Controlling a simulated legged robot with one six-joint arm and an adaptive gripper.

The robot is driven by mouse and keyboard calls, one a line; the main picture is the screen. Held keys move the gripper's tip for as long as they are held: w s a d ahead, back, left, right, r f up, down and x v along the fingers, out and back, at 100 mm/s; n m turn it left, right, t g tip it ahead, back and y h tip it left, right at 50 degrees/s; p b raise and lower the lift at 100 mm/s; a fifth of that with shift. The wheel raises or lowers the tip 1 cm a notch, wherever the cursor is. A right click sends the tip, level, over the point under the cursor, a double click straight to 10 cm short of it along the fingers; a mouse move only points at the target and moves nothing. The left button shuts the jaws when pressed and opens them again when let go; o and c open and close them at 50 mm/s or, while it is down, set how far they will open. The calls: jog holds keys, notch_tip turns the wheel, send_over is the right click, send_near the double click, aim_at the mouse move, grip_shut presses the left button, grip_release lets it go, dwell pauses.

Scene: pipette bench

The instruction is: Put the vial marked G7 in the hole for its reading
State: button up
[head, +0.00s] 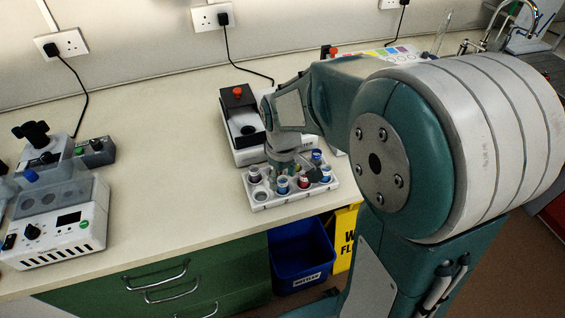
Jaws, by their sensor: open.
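A white rack (265,205) stands near the front edge of the bench and holds several small vials with coloured contents. One vial (282,186) sits in the front row, with a red one (303,182) to its right and a blue one (325,174) at the right end. Another vial (254,174) is at the left, and an empty-looking hole is at the front left. The marks are too small to read, so I cannot tell which vial is G7. My gripper (288,172) points down over the rack, open; its fingertips are partly lost among the vials.
A white and black instrument (240,120) with a red knob stands behind the rack. A colour chart (390,54) lies farther back, partly behind my arm. A white machine (65,235) with a dial is at the left. The bench between it and the rack is clear.

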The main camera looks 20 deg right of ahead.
notch_tip(320, 180, up, 12)
jog(key=s+r+m+t, duration=0.1)
jog(key=s+m+t, duration=0.4)
jog(key=s, duration=0.9)
jog(key=shift+r+t, duration=0.15)
jog(key=shift+t, duration=0.15)
